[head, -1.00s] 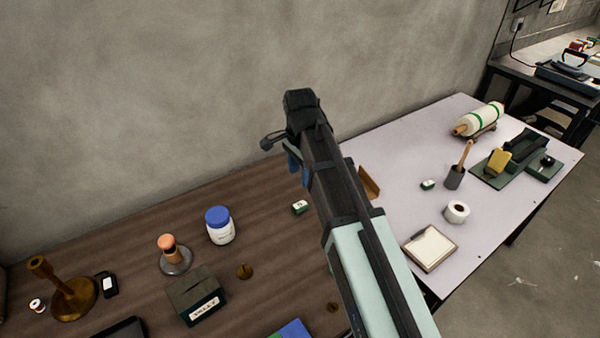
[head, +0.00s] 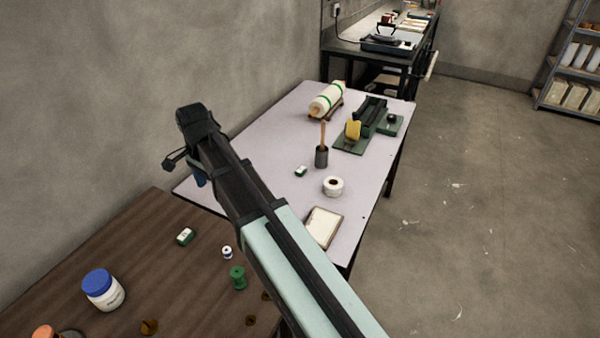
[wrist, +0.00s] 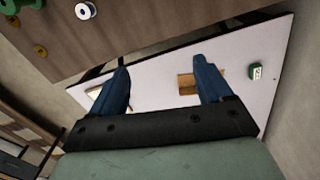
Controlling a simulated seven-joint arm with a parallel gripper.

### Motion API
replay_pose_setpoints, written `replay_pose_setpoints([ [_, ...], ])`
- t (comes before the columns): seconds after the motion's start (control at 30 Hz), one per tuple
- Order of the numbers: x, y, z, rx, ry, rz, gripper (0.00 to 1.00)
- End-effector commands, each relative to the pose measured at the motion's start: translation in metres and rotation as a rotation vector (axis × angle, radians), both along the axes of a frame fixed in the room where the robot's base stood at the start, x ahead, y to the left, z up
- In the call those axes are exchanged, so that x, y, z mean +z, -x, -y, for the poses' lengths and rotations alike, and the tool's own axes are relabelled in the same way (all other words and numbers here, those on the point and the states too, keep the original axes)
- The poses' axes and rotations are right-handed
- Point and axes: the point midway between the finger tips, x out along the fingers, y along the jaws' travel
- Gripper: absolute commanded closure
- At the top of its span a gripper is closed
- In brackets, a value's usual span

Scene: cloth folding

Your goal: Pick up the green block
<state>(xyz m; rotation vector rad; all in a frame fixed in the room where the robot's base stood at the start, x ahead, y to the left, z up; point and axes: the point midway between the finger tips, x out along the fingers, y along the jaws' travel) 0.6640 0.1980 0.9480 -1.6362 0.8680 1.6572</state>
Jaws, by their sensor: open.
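One small green block with a white label (head: 185,236) lies on the brown table, left of my arm in the head view. Another small green-and-white block (head: 301,171) lies on the white table. In the wrist view, a green block with a white label (wrist: 255,72) lies on the white surface, right of my right finger and apart from it. I cannot tell if it is one of the two in the head view. My gripper (wrist: 160,68) is open and empty above the white table. In the head view its blue fingers (head: 199,179) are partly hidden.
On the brown table (head: 130,240) are a blue-lidded jar (head: 104,290), a green spool (head: 238,278) and a small white spool (head: 227,252). The white table (head: 275,135) holds a dark cup (head: 321,157), a white roll (head: 333,187) and a framed pad (head: 324,227). A brown wooden piece (wrist: 187,84) lies between my fingers' outlines.

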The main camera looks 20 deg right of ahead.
Motion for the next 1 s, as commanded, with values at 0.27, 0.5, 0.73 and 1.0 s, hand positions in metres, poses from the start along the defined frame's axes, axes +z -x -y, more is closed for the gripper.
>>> replay_pose_setpoints([
  [0.27, -0.015, -0.049, 0.107, -0.175, 0.006, -0.031, 0.21],
  [0.5, -0.029, -0.088, 0.196, -0.309, 0.009, -0.057, 0.21],
  [0.73, -0.040, -0.116, 0.260, -0.418, 0.008, -0.069, 0.21],
  [1.0, -0.053, -0.163, 0.323, -0.669, 0.014, -0.065, 0.21],
])
